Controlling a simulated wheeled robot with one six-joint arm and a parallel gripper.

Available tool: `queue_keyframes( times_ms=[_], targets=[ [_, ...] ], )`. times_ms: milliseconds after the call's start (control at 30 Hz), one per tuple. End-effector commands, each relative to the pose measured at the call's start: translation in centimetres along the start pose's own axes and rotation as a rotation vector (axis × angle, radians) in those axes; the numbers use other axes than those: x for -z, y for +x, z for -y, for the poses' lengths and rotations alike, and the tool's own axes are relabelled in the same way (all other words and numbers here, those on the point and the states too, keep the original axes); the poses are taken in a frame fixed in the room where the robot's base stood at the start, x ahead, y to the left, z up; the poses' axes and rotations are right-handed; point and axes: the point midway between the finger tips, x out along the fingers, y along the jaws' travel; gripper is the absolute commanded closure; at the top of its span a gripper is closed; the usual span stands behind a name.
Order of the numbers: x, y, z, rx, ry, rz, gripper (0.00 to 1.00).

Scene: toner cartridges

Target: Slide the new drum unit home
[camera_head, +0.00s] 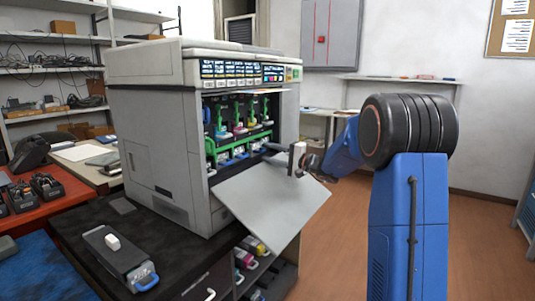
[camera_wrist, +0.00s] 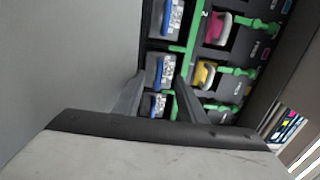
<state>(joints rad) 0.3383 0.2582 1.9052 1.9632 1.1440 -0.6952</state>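The printer (camera_head: 153,135) stands on the dark counter with its front open and its door panel (camera_head: 272,203) lowered. Several drum units with blue handles (camera_head: 238,153) sit in its lower row, below a green rail. My gripper (camera_head: 270,149) is at the right part of the opening, above the panel, its fingers pointing in. In the wrist view its two fingers (camera_wrist: 160,82) are apart, with a blue-handled drum unit (camera_wrist: 161,70) seen between and beyond them. I cannot tell whether they touch it. Another drum unit (camera_head: 110,250) lies on the counter, a small white block on top.
Toners with yellow (camera_wrist: 205,75) and magenta (camera_wrist: 214,29) fronts and green levers sit beside the drum row. A shelf below the counter holds cartridges (camera_head: 250,245). A red table (camera_head: 65,214) with dark devices is at left. The floor at right is clear.

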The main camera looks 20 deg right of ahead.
Motion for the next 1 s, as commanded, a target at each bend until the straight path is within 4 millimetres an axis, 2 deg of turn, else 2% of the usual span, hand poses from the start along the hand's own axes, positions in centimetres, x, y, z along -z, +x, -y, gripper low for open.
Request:
queue_keyframes(
  times_ms=[33,1000],
  targets=[
    [0.1,-0.4,-0.5,-0.007,0.003,-0.003,0.53],
    [0.1,-4.0,-0.1,-0.002,0.000,-0.002,0.53]
  ],
)
